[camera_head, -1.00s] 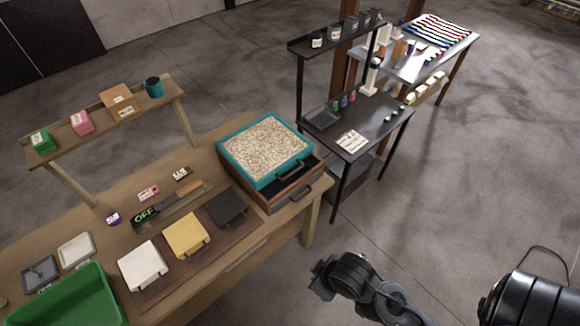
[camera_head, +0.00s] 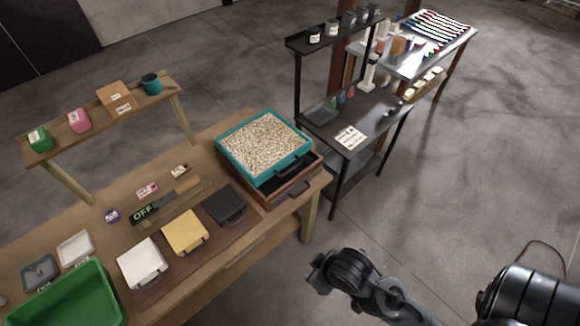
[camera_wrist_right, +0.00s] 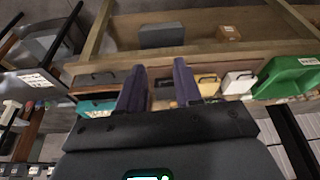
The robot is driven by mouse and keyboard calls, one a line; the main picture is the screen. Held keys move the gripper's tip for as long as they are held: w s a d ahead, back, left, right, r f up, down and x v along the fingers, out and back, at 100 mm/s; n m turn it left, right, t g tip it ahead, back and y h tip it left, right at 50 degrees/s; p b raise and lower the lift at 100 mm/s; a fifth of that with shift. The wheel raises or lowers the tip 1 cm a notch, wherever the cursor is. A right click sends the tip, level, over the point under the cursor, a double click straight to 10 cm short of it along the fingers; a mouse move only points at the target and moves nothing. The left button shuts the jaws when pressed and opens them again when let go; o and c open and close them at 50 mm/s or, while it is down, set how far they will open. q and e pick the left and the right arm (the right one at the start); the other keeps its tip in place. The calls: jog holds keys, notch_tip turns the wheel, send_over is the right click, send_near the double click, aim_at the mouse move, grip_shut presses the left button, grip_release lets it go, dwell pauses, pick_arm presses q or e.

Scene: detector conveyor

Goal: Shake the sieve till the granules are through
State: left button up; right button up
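The teal sieve (camera_head: 287,175) is a square tray full of pale granules (camera_head: 265,143). In the right wrist view the sieve's teal edge (camera_wrist_right: 97,106) is at left, partly behind a finger. My right gripper (camera_wrist_right: 160,70) is open and empty, its two fingers apart, pointing toward the bench and clear of the sieve. My left gripper is not in view.
Black, yellow (camera_head: 185,232) and white (camera_head: 142,262) lidded pans stand left of the sieve, beside a green bin (camera_head: 70,295). A raised shelf (camera_head: 100,120) runs behind. A dark side table (camera_head: 375,125) stands to the right. Floor in front is clear.

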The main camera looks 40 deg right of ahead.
jog(key=w+m+t, duration=0.2)
jog(key=w+m, duration=0.1)
jog(key=m+t+b, duration=1)
jog(key=m+b, duration=0.6)
jog(key=b, duration=0.5)
send_near(291, 168)
jog(key=shift+h, duration=0.4)
jog(key=w+f, duration=0.1)
jog(key=w, duration=0.2)
jog(key=w+b, duration=0.1)
jog(key=w, duration=0.2)
jog(key=w+f, duration=0.1)
jog(key=w, duration=0.2)
jog(key=shift+w+a+f+b, duration=0.1)
jog(key=shift+w+f+b, duration=0.2)
jog(key=shift+w+b, duration=0.05)
grip_shut()
